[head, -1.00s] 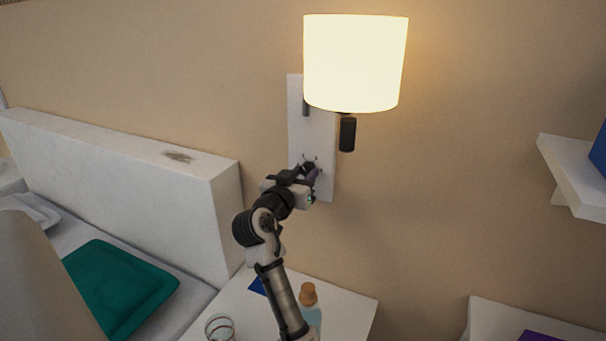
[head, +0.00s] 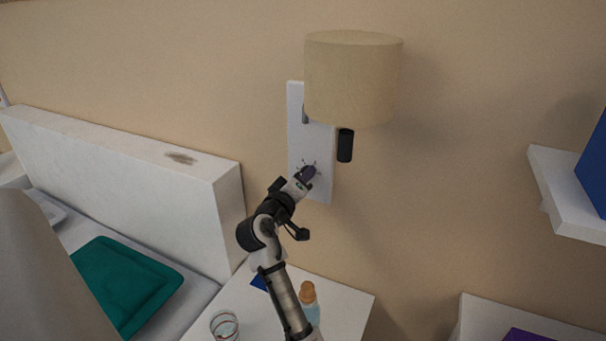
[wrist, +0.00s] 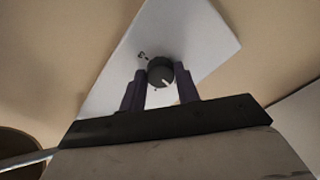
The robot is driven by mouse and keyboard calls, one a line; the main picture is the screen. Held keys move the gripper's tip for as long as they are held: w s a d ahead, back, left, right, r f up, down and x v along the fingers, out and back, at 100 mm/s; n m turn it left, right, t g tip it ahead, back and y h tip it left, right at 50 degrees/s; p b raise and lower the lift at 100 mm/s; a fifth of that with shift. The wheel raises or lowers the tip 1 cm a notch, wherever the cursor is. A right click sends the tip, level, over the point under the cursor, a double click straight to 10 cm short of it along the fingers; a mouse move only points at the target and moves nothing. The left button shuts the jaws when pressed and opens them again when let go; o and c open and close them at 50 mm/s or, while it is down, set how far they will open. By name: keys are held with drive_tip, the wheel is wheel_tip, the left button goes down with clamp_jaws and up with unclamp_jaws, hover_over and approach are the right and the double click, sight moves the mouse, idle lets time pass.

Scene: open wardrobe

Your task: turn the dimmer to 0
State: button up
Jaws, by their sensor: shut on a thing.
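The dimmer knob (wrist: 160,72) is a round dark knob with a white pointer line, on a white wall plate (head: 311,145). In the wrist view the pointer line faces down toward my gripper. My gripper (wrist: 159,82) has its two purple fingers on either side of the knob and is shut on it. In the head view my gripper (head: 308,173) is at the lower part of the plate and hides most of the knob. The lamp shade (head: 352,78) above is unlit and beige.
A black cylinder (head: 345,145) hangs below the shade. A bedside table (head: 345,300) with a corked bottle (head: 308,300) and a glass (head: 224,325) stands below my arm. The headboard (head: 120,150) is left and a white shelf (head: 570,195) right.

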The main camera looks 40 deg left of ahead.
drive_tip(key=shift+n, duration=0.6)
drive_tip(key=shift+p, duration=0.3)
drive_tip(key=o, duration=1)
drive_tip(key=shift+c, duration=0.2)
drive_tip(key=b+v, duration=0.3)
drive_tip(key=v, duration=1)
drive_tip(key=shift+s, duration=0.4)
